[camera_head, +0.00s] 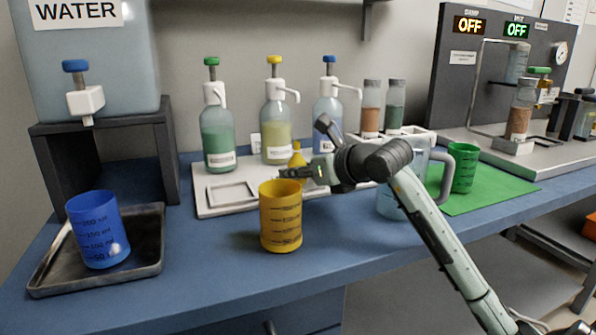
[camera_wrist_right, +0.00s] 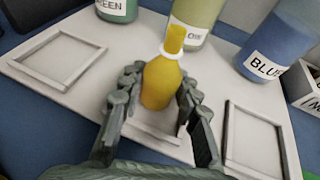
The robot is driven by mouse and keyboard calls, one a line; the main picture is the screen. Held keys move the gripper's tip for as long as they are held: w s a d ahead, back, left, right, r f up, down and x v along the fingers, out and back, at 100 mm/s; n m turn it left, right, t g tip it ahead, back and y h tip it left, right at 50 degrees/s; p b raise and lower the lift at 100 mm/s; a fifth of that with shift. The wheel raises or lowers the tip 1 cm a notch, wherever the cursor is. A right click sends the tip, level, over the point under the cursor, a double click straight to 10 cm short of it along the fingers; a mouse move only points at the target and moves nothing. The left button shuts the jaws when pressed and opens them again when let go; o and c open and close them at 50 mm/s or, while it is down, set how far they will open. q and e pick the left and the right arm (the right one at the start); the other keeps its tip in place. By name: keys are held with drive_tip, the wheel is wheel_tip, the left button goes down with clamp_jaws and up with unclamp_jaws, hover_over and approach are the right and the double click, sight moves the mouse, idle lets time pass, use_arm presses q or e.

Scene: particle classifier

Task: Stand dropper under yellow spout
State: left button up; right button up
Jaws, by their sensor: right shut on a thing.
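The yellow dropper (camera_head: 297,157) stands about upright between the fingers of my right gripper (camera_head: 292,173), which is shut on it. The right wrist view shows the dropper (camera_wrist_right: 161,83) with its white collar between both fingers (camera_wrist_right: 158,95). It is over the middle square frame (camera_wrist_right: 150,133) of the white board (camera_head: 206,203); I cannot tell whether its base touches. The yellow-labelled bottle (camera_head: 277,128) is just behind it, with its white spout (camera_head: 290,94) above and near the dropper. My left gripper is not in view.
Green (camera_head: 217,135) and blue (camera_head: 327,112) bottles flank the yellow one. A yellow cup (camera_head: 281,222) stands in front of the board. A clear pitcher (camera_head: 391,200) is beside my right arm. A blue cup (camera_head: 98,232) sits in a metal tray (camera_head: 150,262) at left.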

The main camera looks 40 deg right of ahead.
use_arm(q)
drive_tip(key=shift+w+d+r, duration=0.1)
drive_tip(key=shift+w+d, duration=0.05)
use_arm(e)
drive_tip(key=o, duration=0.9)
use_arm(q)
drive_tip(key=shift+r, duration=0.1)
use_arm(e)
drive_tip(key=shift+r, duration=0.1)
drive_tip(key=shift+s+r, duration=0.1)
drive_tip(key=shift+s, duration=0.15)
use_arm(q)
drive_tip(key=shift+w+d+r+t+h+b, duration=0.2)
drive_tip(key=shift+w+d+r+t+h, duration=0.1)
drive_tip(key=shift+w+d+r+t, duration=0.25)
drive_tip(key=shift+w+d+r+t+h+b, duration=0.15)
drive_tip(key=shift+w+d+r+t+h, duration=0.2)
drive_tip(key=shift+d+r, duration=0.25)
use_arm(e)
drive_tip(key=v, duration=1.1)
drive_tip(key=shift+s+r, duration=0.1)
drive_tip(key=shift+s, duration=0.1)
